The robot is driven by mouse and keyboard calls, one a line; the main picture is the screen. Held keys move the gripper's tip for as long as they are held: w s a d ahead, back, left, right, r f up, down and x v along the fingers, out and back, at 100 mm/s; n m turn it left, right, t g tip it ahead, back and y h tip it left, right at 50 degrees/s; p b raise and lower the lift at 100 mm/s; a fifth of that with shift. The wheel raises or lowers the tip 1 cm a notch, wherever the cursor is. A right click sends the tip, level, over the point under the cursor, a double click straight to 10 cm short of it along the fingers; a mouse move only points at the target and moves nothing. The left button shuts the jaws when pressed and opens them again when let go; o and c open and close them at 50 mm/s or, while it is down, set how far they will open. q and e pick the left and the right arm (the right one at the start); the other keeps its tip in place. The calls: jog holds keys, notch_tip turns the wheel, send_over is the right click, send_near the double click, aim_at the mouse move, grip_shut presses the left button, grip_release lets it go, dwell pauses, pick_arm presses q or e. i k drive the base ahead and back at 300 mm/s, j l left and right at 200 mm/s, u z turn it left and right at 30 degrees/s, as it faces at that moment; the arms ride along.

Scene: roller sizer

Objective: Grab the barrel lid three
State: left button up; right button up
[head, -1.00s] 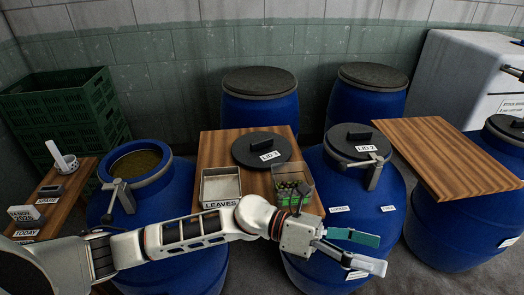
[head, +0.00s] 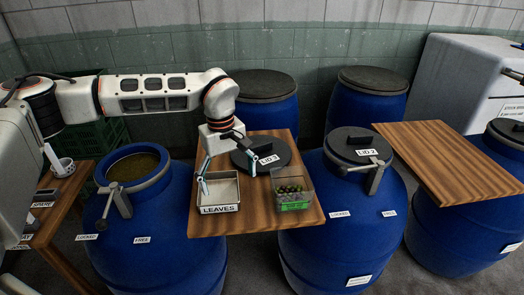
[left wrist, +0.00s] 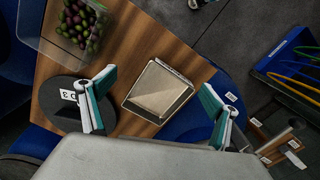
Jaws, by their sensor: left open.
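Lid three is a round black lid with a raised handle and a "LID 3" label (head: 280,153). It lies flat on the wooden board in the middle of the head view, and its left part is hidden behind my gripper. My left gripper (head: 227,176) is open and empty, pointing down over the board, with one finger over the leaves tray and the other in front of the lid. In the left wrist view the lid (left wrist: 52,105) is at the left, beside one finger, and the tray lies between the fingers of my gripper (left wrist: 156,102).
The leaves tray (head: 219,209) stands left of a clear box of dark fruit (head: 294,204) on the board. An open blue barrel (head: 145,255) is at the left. A barrel with lid two (head: 345,240) is at the right, beside another wooden board (head: 455,165).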

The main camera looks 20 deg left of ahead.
aim_at(271, 152)
jog(key=i, duration=0.95)
